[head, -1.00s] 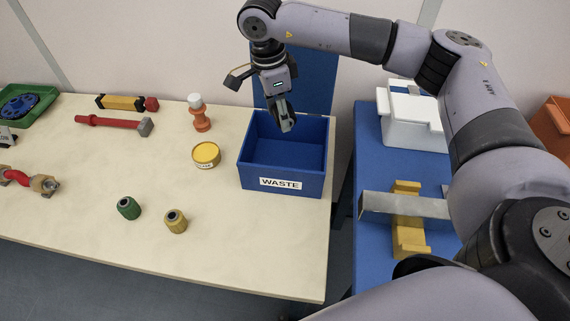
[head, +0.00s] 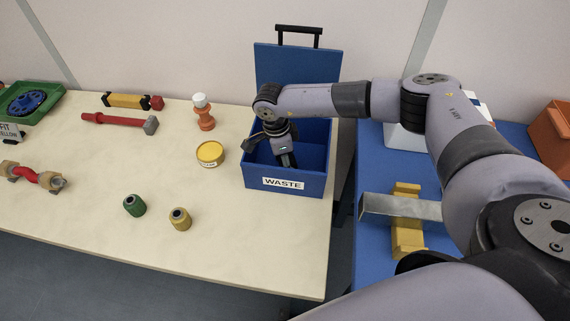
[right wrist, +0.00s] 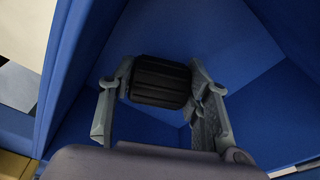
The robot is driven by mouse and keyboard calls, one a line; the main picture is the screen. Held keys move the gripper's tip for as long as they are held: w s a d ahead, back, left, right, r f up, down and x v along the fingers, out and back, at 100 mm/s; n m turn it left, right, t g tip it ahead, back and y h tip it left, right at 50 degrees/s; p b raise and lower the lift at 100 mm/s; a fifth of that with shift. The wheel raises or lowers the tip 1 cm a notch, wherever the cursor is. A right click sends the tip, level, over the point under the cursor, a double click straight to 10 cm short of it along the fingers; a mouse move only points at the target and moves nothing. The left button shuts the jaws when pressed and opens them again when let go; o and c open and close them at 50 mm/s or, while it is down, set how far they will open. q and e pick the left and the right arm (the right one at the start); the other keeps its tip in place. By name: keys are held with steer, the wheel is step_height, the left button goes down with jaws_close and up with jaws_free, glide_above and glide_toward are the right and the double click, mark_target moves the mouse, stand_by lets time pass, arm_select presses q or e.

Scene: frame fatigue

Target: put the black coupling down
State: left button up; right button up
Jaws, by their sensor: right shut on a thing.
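The black coupling (right wrist: 160,82) is a ribbed cylinder between the fingers of my right gripper (right wrist: 162,85) in the right wrist view. The gripper is shut on it, with one finger at each end. In the head view my right gripper (head: 287,162) reaches down inside the blue bin labelled WASTE (head: 255,176). Blue bin walls surround the coupling in the right wrist view. I cannot tell whether the coupling touches the bin floor. My left gripper is not in view.
The bin's blue lid (head: 295,66) stands open behind it. A yellow tin (head: 210,153), an orange bottle (head: 204,117), a green coupling (head: 134,205) and a yellow coupling (head: 180,219) stand left of the bin. A blue table (head: 375,155) is at the right.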

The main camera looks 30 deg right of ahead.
step_height(320, 180, down, 2)
steer(key=shift+f, duration=0.1)
steer(key=shift+f, duration=0.2)
steer(key=o, duration=1.2)
steer(key=shift+r, duration=0.1)
